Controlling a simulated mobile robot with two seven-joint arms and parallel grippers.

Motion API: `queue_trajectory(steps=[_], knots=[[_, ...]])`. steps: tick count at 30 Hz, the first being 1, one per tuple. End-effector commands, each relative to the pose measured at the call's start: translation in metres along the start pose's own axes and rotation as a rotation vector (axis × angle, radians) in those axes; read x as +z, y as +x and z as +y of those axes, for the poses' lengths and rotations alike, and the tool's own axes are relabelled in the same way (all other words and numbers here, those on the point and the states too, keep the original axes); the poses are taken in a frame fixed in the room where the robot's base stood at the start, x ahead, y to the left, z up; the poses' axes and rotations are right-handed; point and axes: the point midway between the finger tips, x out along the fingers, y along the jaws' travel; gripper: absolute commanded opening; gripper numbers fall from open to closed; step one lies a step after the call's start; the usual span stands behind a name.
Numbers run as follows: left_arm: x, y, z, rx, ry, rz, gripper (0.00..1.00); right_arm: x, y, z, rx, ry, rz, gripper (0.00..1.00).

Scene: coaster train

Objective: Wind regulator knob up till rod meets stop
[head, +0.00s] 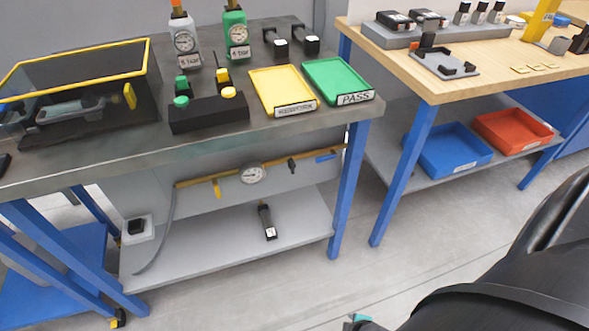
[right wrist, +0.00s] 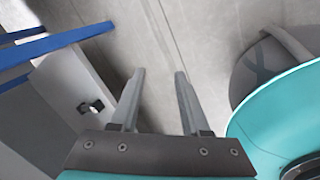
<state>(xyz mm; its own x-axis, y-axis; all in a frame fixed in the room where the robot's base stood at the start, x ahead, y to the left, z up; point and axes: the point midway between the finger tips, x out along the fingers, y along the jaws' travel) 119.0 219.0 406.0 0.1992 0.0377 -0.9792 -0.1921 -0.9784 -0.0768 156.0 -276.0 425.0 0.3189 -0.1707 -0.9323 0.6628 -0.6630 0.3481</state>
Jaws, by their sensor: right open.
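Two gauge units stand at the back of the left workbench in the head view: a grey one (head: 185,60) with an orange top and a green one (head: 235,17). Each has a round dial and a small bar label; their tops reach the upper picture edge. I cannot tell which part is the regulator knob, and I cannot make out the rod or stop. My right gripper (right wrist: 160,75) is open and empty in the right wrist view, its fingers over bare floor, apart from the bench. My left gripper is not in view.
The left bench (head: 325,122) carries a yellow-rimmed case (head: 85,57), a black button box (head: 208,116), a yellow tray (head: 278,84) and a green PASS tray (head: 337,76). Floor (head: 330,265) lies clear in front.

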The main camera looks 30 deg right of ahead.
Motion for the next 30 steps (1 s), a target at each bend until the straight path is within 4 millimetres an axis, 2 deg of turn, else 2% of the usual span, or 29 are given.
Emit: queue_trajectory(steps=[1, 4, 8, 11, 15, 18, 21, 24, 27, 30], knots=[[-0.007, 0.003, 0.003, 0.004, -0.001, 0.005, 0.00, -0.005, 0.002, 0.021, 0.059, -0.145, 0.005, 0.40], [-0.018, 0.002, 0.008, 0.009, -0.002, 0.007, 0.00, -0.018, -0.005, 0.061, 0.182, -0.427, -0.008, 0.40], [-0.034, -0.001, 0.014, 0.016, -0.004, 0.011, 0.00, -0.040, -0.022, 0.113, 0.368, -0.776, -0.058, 0.40], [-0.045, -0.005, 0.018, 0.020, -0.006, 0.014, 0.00, -0.062, -0.045, 0.152, 0.530, -1.025, -0.123, 0.40], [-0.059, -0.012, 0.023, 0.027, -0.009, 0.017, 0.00, -0.098, -0.089, 0.199, 0.779, -1.334, -0.257, 0.40], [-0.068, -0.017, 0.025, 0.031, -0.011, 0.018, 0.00, -0.123, -0.127, 0.222, 0.955, -1.507, -0.374, 0.40], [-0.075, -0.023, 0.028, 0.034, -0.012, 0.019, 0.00, -0.144, -0.161, 0.236, 1.102, -1.624, -0.485, 0.40], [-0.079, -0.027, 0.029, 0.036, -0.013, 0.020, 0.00, -0.158, -0.187, 0.243, 1.203, -1.691, -0.570, 0.40], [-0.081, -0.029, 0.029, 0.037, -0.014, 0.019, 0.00, -0.165, -0.201, 0.246, 1.257, -1.724, -0.618, 0.40], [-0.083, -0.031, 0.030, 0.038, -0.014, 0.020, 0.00, -0.170, -0.204, 0.251, 1.275, -1.733, -0.636, 0.40]])
